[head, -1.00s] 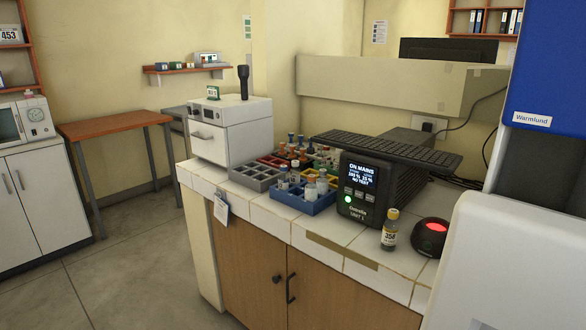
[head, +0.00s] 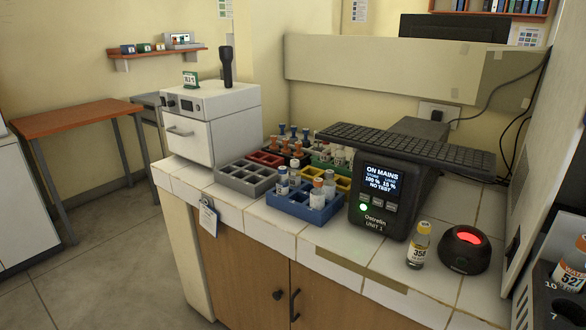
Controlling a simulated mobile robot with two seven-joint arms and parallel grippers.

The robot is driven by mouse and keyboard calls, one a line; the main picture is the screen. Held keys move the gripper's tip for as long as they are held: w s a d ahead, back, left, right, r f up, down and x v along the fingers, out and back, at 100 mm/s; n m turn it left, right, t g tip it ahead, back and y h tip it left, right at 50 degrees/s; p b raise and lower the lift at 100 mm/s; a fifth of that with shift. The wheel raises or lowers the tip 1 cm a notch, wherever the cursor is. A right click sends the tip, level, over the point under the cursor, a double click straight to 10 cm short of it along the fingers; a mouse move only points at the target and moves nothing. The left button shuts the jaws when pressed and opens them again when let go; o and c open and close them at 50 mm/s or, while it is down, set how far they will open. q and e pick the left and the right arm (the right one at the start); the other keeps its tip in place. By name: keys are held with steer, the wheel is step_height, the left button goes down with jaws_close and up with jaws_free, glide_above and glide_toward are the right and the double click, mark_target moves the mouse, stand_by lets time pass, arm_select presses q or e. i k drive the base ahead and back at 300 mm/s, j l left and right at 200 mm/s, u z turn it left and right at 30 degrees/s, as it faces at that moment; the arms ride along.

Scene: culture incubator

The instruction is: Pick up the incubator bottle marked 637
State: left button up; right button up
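No bottle that I can read as 637 is in view. A bottle with a yellow label reading 358 (head: 419,245) stands upright on the tiled counter (head: 330,236). A bottle with an orange label, apparently 527 (head: 572,265), stands in a dark numbered rack (head: 545,308) at the right edge, partly cut off. Several small bottles stand in the blue rack (head: 287,207) and in the racks behind it; their markings are too small to read. Neither of my grippers shows.
A black unit with a lit screen (head: 382,190) stands mid-counter with a keyboard (head: 400,147) on top. A black dome with a red light (head: 463,250) is beside bottle 358. A white box with a drawer (head: 207,122) stands at the back left. Open floor (head: 110,265) lies left.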

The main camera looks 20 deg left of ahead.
mark_target(317, 194)
steer(key=i+j, duration=0.2)
steer(key=j, duration=0.15)
steer(key=i+j, duration=0.15)
steer(key=j, duration=0.2)
steer(key=i+j+u, duration=0.1)
steer(key=j, duration=0.25)
steer(key=i+j, duration=0.3)
